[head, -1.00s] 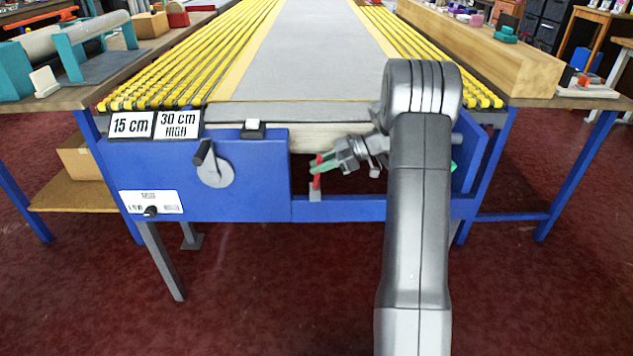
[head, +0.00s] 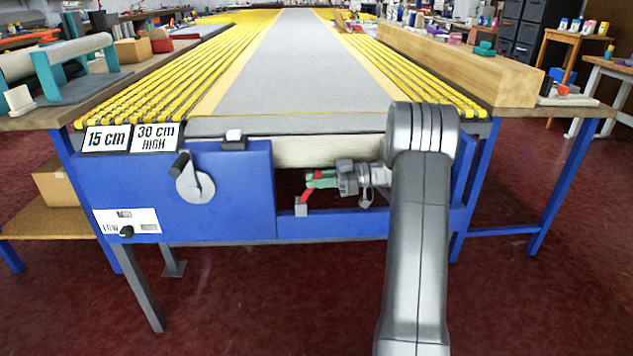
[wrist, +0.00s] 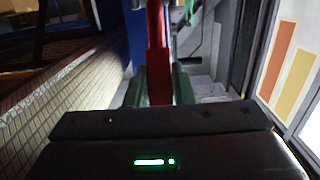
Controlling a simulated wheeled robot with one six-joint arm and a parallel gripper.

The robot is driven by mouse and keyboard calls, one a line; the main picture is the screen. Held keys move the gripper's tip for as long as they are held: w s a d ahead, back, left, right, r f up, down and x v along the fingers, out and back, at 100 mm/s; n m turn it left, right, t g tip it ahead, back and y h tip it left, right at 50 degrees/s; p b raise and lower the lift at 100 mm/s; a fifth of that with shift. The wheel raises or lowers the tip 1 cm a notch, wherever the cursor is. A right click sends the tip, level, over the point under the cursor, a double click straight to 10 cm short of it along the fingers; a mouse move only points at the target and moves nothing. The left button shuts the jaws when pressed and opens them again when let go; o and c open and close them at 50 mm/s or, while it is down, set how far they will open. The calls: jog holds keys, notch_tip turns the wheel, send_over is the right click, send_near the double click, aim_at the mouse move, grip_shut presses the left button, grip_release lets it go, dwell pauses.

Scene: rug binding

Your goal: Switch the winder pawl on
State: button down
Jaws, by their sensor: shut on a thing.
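The winder pawl appears to be the red lever (head: 307,191) on a small grey block (head: 300,209) in the opening of the blue frame. It leans to the right from its block. My gripper (head: 314,181) comes in from the right, and its green fingertips are closed around the lever's upper part. In the wrist view the red lever (wrist: 157,30) runs between the green fingers of my gripper (wrist: 158,88). The lever's grip point is partly hidden by the fingers and the dark gripper body.
The blue frame (head: 225,215) carries a grey crank (head: 194,184), a small black knob (head: 127,232) and two signs reading 15 cm (head: 106,138) and 30 cm HIGH (head: 155,137). A lower blue rail (head: 400,222) runs below my gripper. A panel with orange and yellow bars (wrist: 290,65) stands close at right.

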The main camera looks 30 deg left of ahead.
jog(key=c, duration=1.2)
grip_release()
jog(key=shift+c, duration=0.2)
jog(key=shift+d, duration=0.1)
jog(key=p+v, duration=0.1)
jog(key=v, duration=0.6)
jog(key=shift+p, duration=0.35)
jog(key=shift+w+d, duration=0.1)
jog(key=shift+d, duration=0.05)
